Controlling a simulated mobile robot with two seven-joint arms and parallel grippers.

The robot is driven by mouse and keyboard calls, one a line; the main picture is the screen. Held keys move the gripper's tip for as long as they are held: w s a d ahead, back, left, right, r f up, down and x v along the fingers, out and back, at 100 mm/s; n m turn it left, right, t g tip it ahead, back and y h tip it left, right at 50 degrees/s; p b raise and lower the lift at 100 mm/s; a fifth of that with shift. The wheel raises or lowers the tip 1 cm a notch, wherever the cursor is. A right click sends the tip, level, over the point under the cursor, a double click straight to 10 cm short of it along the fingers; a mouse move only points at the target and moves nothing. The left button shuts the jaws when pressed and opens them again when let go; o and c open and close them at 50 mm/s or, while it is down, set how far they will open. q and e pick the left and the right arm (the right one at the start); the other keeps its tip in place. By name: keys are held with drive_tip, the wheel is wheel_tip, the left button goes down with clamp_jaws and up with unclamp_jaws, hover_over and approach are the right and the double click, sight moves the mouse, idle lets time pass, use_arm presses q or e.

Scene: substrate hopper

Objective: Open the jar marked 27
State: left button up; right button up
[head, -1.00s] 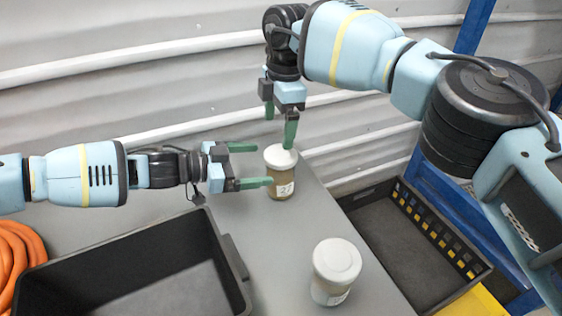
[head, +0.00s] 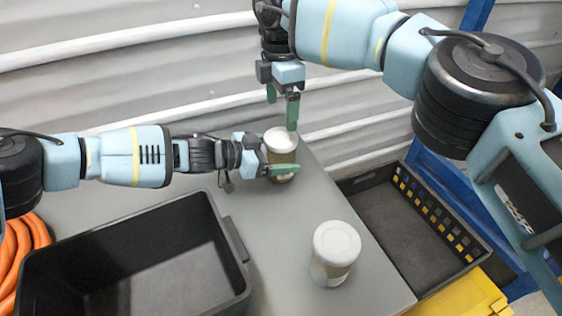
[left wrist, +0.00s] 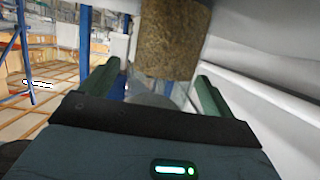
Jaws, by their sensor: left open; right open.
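The jar (head: 281,156) at the back of the grey table has a white lid and brown contents. In the earlier head view its label reads 27; now the label is mostly hidden behind a finger. My left gripper (head: 280,153) is open, with its green fingers on either side of this jar's body. In the left wrist view the jar (left wrist: 172,42) stands between the two open fingers (left wrist: 160,90). My right gripper (head: 282,108) is open and points down just above the white lid, apart from it. A second white-lidded jar (head: 335,254) stands nearer the front; its label is not readable.
A black bin (head: 232,240) stands at the table's left front, with an orange hose (head: 22,250) beside it. A black crate (head: 440,215) lies below the table's right edge. Corrugated wall (head: 130,75) is close behind. Table between the jars is clear.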

sight(281, 137)
use_arm(q)
drive_tip(key=shift+w+d+f, duration=0.1)
drive_tip(key=shift+d, duration=0.15)
drive_tip(key=c, duration=1.8)
clamp_jaws()
use_arm(e)
drive_tip(key=shift+a+m, duration=0.1)
drive_tip(key=shift+m, duration=0.6)
drive_tip(key=m, duration=0.3)
drive_tip(key=shift+f, duration=4)
drive_tip(key=shift+c, duration=0.5)
